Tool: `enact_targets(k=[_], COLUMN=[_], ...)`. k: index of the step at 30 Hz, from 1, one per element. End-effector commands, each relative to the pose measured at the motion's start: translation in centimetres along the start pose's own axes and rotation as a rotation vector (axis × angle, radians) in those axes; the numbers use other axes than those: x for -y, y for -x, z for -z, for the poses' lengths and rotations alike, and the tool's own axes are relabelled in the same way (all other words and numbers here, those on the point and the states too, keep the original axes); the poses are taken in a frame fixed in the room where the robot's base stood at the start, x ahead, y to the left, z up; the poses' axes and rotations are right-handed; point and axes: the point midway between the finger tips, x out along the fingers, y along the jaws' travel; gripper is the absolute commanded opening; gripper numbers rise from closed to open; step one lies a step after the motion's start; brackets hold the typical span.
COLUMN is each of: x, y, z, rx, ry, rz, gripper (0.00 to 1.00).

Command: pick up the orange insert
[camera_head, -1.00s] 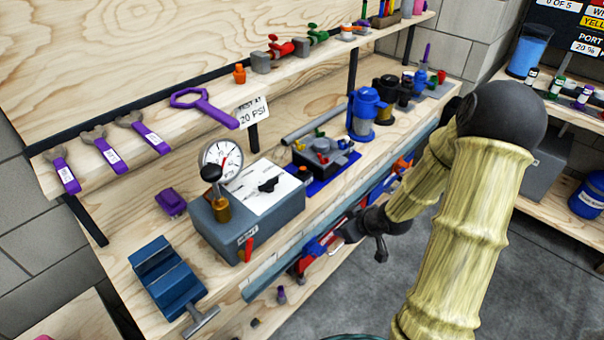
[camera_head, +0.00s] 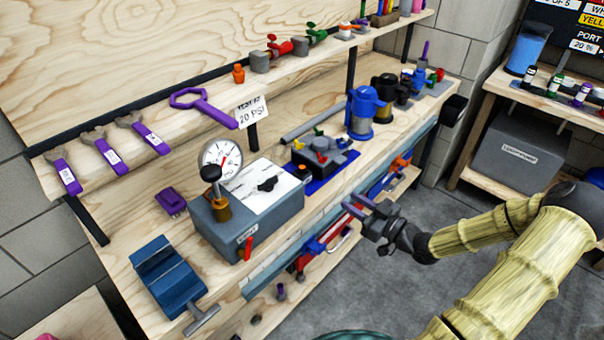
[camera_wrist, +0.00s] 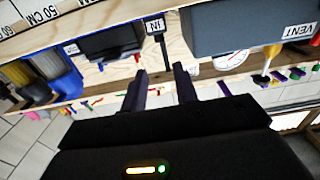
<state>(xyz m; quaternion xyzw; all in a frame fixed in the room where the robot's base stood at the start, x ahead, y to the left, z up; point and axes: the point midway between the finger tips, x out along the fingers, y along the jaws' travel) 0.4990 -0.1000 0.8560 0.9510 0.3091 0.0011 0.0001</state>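A small orange piece (camera_head: 239,73), which looks like the orange insert, stands upright on the upper shelf, left of the grey and red valve fittings, in the head view. My gripper (camera_head: 356,205) is in front of the workbench's front edge, well to the right of and nearer than the orange piece. Nothing is touching that piece. In the wrist view my gripper's two dark fingers (camera_wrist: 160,70) stand apart with nothing held between them. I cannot surely pick out the orange piece in the wrist view.
The upper shelf (camera_head: 200,110) holds purple wrenches and several valves. The bench below carries a blue vise (camera_head: 168,278), a grey gauge box (camera_head: 262,205) and a blue filter housing (camera_head: 362,112). The floor (camera_head: 320,300) before the bench is open.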

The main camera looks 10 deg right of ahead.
Motion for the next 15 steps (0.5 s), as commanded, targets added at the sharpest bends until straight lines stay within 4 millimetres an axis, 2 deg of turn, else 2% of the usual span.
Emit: enact_targets(k=[15], x=[0.0], y=[-8.6], z=[0.1], rx=[0.0], ry=[-0.002], rz=[0.002], gripper=[0.29])
